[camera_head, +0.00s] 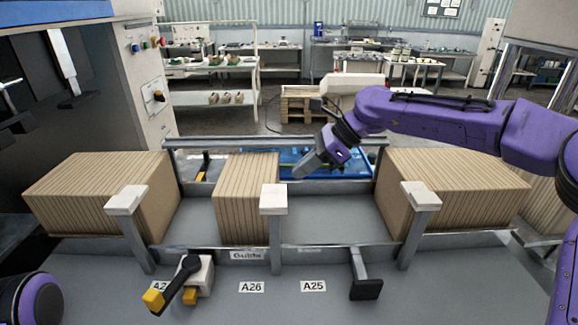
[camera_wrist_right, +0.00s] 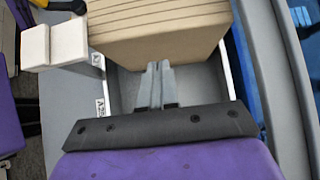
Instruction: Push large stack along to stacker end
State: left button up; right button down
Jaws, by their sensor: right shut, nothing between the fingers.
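Three striped brown stacks stand in a row on the grey track (camera_head: 325,215): a wide one at the left (camera_head: 100,185), a narrower one in the middle (camera_head: 246,190) and a wide one at the right (camera_head: 450,185). My right gripper (camera_head: 304,170) is shut and empty, angled down to the left, just right of the middle stack. In the right wrist view its fingers (camera_wrist_right: 157,78) point at the side of a stack (camera_wrist_right: 160,35); I cannot tell whether they touch it. My left gripper is out of view.
White-capped posts (camera_head: 273,200) stand along the track's near side; a rail (camera_head: 270,143) runs behind. A black lever with yellow tip (camera_head: 175,285) and a black-footed bracket (camera_head: 365,288) sit in front. The track is bare between the middle and right stacks.

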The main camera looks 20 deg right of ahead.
jog(key=a, duration=0.3)
jog(key=shift+w+r, duration=0.25)
jog(key=shift+w, duration=0.05)
